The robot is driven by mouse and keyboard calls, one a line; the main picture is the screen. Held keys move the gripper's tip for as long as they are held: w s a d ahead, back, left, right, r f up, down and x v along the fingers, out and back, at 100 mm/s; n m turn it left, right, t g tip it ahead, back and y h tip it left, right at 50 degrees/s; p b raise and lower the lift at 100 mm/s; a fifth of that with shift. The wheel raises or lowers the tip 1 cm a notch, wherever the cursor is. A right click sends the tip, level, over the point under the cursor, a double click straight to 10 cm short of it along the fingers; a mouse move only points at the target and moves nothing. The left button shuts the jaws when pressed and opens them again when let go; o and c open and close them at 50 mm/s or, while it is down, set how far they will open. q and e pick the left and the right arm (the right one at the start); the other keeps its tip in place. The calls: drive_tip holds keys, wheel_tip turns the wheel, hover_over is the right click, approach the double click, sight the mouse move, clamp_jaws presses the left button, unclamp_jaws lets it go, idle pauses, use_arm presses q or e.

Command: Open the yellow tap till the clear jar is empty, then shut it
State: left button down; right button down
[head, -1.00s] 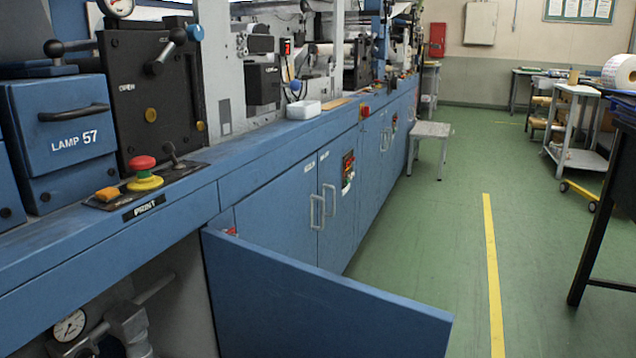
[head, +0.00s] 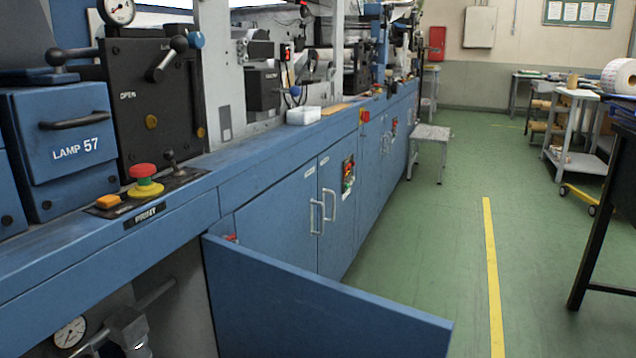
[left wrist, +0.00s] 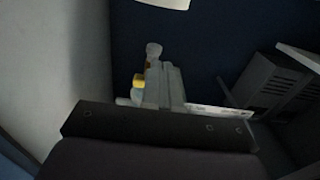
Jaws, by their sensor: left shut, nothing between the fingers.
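In the dim left wrist view, my left gripper (left wrist: 165,82) shows as pale grey fingers above a black bar, shut and empty. A small yellow piece (left wrist: 139,80) shows close beside the fingers. It may be part of the yellow tap, but its form is too small and dark to tell, and I cannot tell whether the fingers touch it. A pale rounded end (left wrist: 153,49) stands just above it. I cannot make out the clear jar in either view. Neither gripper shows in the head view.
An open blue cabinet door (head: 320,305) juts into the aisle. Behind it, a pressure gauge (head: 70,332) and grey pipe fitting (head: 125,328) sit in the open bay. A red emergency button (head: 143,172) is on the ledge above.

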use_arm(q)
drive_tip(key=shift+w+d+f, duration=0.1)
drive_tip(key=shift+w, duration=0.15)
drive_tip(key=shift+w+d, duration=0.15)
drive_tip(key=shift+w, duration=0.2)
drive_tip(key=shift+w+d, duration=0.1)
drive_tip(key=shift+w, duration=0.15)
idle(0.6)
drive_tip(key=v, duration=0.6)
drive_tip(key=shift+f, duration=0.3)
drive_tip(key=shift+w, duration=0.15)
